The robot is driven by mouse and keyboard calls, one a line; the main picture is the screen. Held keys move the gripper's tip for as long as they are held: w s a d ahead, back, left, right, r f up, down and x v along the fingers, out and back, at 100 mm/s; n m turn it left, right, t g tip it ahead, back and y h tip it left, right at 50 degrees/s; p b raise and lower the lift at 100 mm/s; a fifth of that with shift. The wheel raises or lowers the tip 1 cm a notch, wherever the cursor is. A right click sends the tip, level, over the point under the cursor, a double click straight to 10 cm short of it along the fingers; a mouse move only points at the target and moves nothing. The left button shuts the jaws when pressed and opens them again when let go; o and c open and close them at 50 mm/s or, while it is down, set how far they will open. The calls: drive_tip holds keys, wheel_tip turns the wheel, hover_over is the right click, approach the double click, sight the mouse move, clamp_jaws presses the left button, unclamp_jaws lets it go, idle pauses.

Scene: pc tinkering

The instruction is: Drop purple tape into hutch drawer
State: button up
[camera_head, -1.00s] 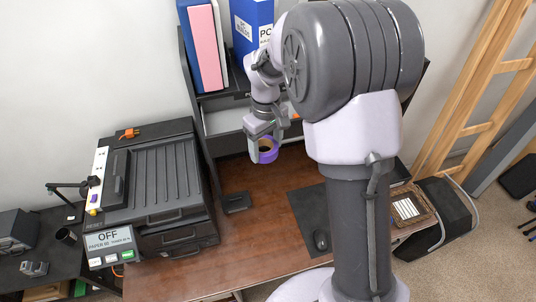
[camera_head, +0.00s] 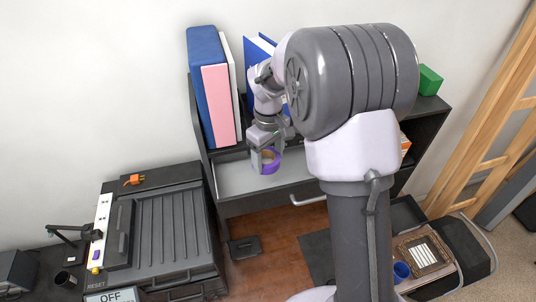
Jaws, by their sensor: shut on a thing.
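A roll of purple tape (camera_head: 266,167) hangs from my gripper (camera_head: 265,155), which is shut on it. The tape is over the open hutch drawer (camera_head: 236,178), a light grey tray with a dark front and a silver handle (camera_head: 308,200). The tape appears above the drawer's floor; the exact height is hard to tell. My arm hides the drawer's right part and part of the hutch behind.
A blue cup (camera_head: 401,271) is at lower right.

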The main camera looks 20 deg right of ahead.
drive_tip(key=f+b, duration=0.3)
drive_tip(key=f, duration=0.1)
drive_tip(key=f+b, duration=0.3)
drive_tip(key=f, duration=0.2)
drive_tip(key=shift+w, duration=0.2)
drive_tip(key=shift+w+f, duration=0.15)
drive_tip(key=shift+f, duration=0.05)
drive_tip(key=shift+r, duration=0.1)
drive_tip(key=o, duration=1.5)
wheel_tip(320, 180, up, 8)
drive_tip(key=p, duration=0.6)
